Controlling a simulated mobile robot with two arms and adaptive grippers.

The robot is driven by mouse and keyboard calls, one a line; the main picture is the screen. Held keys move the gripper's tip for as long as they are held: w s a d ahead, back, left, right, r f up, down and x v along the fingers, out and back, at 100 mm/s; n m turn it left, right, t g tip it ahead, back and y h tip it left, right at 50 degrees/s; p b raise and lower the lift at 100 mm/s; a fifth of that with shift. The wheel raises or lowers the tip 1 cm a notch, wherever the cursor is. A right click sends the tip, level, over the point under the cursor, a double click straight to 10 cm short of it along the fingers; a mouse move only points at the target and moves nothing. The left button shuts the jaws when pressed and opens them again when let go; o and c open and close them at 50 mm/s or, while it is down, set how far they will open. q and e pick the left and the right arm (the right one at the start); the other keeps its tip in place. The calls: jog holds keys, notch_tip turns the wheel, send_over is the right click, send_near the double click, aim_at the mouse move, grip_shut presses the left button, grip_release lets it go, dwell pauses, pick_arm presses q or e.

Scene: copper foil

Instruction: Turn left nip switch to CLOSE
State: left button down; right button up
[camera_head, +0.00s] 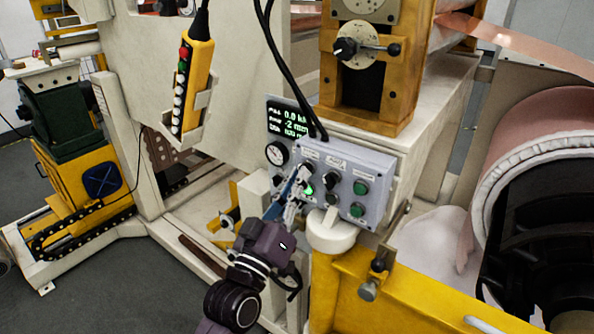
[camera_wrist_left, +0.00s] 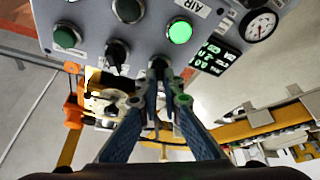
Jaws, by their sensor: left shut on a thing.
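The grey control panel (camera_head: 345,172) stands at the middle of the head view and fills the top of the left wrist view (camera_wrist_left: 90,20). My left gripper (camera_head: 302,176) reaches it from below left. In the left wrist view its fingertips (camera_wrist_left: 160,82) are closed around a black switch knob (camera_wrist_left: 158,64), the one nearer the gauge. The fingers hide part of the knob, so its pointing direction cannot be told. A second black switch knob (camera_wrist_left: 117,52) sits beside it, untouched. The labels by the switches are too small to read. My right gripper is not in view.
A lit green button (camera_wrist_left: 180,31) is close to the fingers; green buttons (camera_head: 360,188) sit on the panel's other side. A round gauge (camera_head: 277,153) and a display (camera_head: 286,118) adjoin the panel. Black cables (camera_head: 284,62) hang above. A yellow beam (camera_head: 410,290) runs below.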

pick_arm(q)
jog(key=shift+n, duration=0.5)
jog(key=c, duration=2.1)
grip_release()
jog(key=v, duration=1.2)
jog(key=shift+s+d, duration=0.1)
